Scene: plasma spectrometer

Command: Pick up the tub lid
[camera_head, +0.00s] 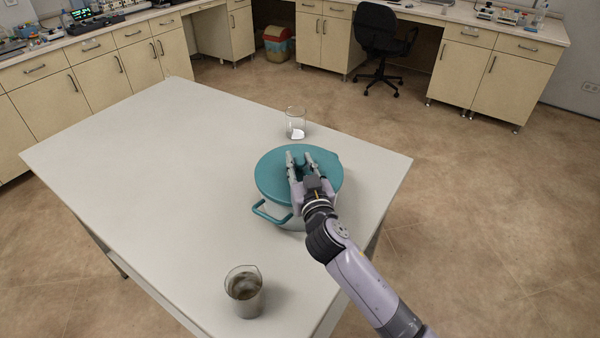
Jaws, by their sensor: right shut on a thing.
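The teal tub lid (270,175) sits on top of the white tub (292,223) at the right part of the table. A teal handle (270,214) shows at the tub's front left. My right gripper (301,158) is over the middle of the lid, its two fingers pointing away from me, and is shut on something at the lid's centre. The lid's grip there is mostly hidden by the fingers. I cannot see a gap between lid and tub. My left gripper is not in view.
A clear glass beaker (295,123) stands behind the tub. Another beaker with dark contents (244,288) stands near the table's front edge. The left half of the white table (140,150) is clear. Cabinets and a black chair (380,35) are at the back.

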